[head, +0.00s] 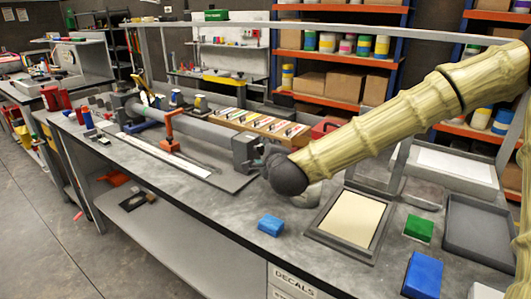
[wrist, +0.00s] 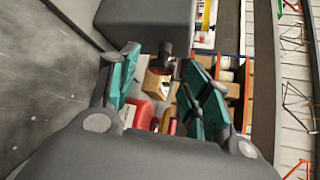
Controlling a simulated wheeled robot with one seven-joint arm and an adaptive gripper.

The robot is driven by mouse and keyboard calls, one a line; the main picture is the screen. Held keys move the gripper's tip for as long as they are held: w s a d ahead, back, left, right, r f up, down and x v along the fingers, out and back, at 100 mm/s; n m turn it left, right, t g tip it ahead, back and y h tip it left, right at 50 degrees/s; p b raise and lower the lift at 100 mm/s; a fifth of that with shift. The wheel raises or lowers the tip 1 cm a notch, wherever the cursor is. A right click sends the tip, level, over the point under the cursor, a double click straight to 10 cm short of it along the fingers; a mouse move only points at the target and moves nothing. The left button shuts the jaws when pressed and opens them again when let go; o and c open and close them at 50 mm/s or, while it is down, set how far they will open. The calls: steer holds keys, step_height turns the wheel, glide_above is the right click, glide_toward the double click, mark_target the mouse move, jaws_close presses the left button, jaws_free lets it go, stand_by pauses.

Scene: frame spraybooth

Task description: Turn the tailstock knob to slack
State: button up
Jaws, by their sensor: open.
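The tailstock is a dark grey block (head: 243,150) at the right end of a long grey tube (head: 200,130) on the bench; it fills the top of the wrist view (wrist: 145,22). A small dark knob on a short stem (wrist: 165,52) sticks out from the block. My gripper (wrist: 160,64) has its two teal-padded fingers spread, one on each side of the knob, with visible gaps. In the head view my gripper (head: 266,160) is close beside the tailstock; its wrist hides the knob and the fingertips there.
An orange clamp (head: 170,133) stands mid-tube. A white rule strip (head: 165,157) lies in front of it. A blue block (head: 271,225), a framed tan panel (head: 350,217) and a green block (head: 419,229) lie right of my gripper. A red box (head: 320,128) sits behind it.

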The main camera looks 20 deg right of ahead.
steer(key=v, duration=1)
steer(key=shift+s, duration=0.25)
steer(key=shift+r, duration=0.1)
